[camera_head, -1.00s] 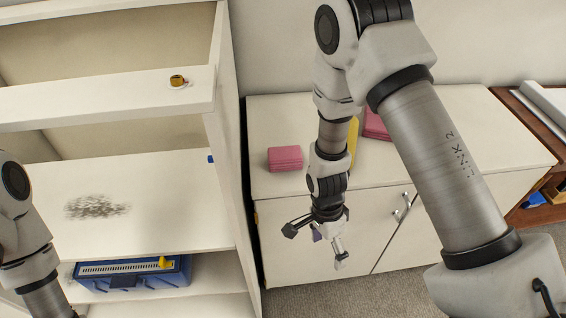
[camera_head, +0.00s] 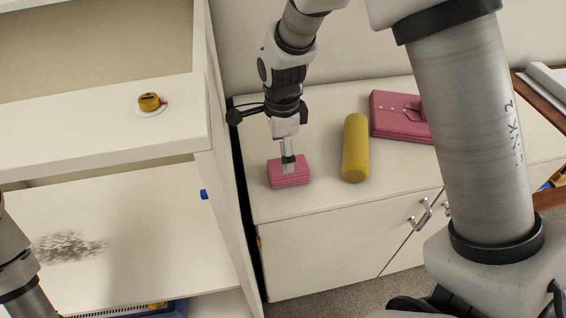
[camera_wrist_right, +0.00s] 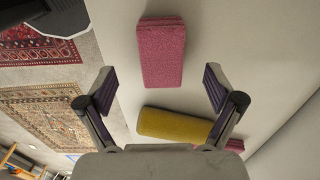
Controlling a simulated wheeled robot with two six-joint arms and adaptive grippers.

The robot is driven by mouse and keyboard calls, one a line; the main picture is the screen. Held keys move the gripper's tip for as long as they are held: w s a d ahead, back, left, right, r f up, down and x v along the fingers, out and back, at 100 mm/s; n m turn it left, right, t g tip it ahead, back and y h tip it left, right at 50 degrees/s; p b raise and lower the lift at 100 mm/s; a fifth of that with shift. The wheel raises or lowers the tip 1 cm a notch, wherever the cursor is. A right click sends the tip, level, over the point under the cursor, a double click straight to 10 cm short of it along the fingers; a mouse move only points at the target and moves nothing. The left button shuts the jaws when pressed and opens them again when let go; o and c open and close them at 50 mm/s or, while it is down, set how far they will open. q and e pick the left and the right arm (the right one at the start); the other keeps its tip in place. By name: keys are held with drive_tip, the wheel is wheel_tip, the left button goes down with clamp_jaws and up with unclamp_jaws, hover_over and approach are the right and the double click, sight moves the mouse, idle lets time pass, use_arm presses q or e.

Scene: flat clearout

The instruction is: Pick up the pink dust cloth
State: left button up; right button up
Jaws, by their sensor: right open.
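The pink dust cloth (camera_head: 290,179) is a small folded block on the white cabinet top, near its left end. It also shows in the right wrist view (camera_wrist_right: 162,53), lying ahead of the fingertips. My right gripper (camera_head: 288,166) points down over the cloth and hides part of its far side. In the right wrist view the gripper (camera_wrist_right: 158,88) has its two fingers spread wide with nothing between them. I cannot tell how far above the cloth the tips are. My left gripper is out of view.
A yellow cylinder (camera_head: 355,148) lies right of the cloth. A larger pink folded item with buttons (camera_head: 396,115) lies farther right.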

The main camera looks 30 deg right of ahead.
sight(301, 175)
drive_tip(key=f, duration=0.7)
drive_tip(key=shift+d+f, duration=0.1)
drive_tip(key=shift+d, duration=0.25)
drive_tip(key=c, duration=1.2)
